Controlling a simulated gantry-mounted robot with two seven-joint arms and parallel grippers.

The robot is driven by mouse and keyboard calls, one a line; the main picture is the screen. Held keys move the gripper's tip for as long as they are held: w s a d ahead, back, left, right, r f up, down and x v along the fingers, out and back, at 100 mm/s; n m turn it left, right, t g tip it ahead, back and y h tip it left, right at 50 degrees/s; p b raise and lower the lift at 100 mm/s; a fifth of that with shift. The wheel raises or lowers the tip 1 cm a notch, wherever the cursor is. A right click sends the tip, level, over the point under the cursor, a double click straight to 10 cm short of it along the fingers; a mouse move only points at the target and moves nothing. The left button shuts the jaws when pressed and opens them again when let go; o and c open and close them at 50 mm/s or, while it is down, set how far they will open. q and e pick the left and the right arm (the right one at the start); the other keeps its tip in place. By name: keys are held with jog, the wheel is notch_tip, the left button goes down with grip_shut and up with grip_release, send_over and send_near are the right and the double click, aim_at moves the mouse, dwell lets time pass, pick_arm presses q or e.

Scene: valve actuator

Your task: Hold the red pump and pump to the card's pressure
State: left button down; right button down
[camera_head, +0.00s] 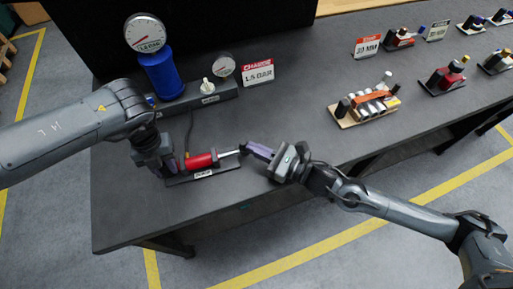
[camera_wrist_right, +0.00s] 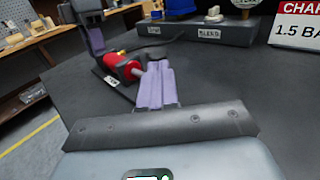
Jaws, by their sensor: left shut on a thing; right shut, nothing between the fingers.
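The red pump (camera_head: 201,161) lies on a dark base plate (camera_head: 215,172) near the table's front left; it also shows in the right wrist view (camera_wrist_right: 122,65). My left gripper (camera_head: 171,163) is shut on the pump's left end. The pump's rod runs right to a black handle (camera_wrist_right: 152,53). My right gripper (camera_head: 246,149) is shut and empty, its purple fingertips (camera_wrist_right: 156,68) close to the handle; I cannot tell whether they touch. The card (camera_head: 258,73) reads CHARGE 1.5 BAR. A small round gauge (camera_head: 223,66) stands beside it; its needle is too small to read.
A blue cylinder (camera_head: 163,76) with a large dial (camera_head: 145,33) stands behind the pump. A pale bleed knob (camera_head: 208,86) sits on the dark block (camera_head: 222,93). A valve assembly (camera_head: 367,104) lies to the right.

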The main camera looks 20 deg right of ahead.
jog(key=a, duration=0.5)
jog(key=shift+w+a, duration=0.15)
jog(key=shift+a, duration=0.25)
pick_arm(q)
jog(key=shift+s+d, duration=0.1)
jog(key=shift+d, duration=0.05)
pick_arm(e)
jog(key=shift+a, duration=0.1)
pick_arm(q)
jog(key=shift+a, duration=0.2)
pick_arm(e)
jog(key=v, duration=1.4)
jog(key=shift+w+d, duration=0.1)
jog(key=shift+d, duration=0.2)
dwell(0.4)
pick_arm(q)
jog(key=c, duration=0.7)
grip_release()
pick_arm(e)
jog(key=shift+a, duration=0.1)
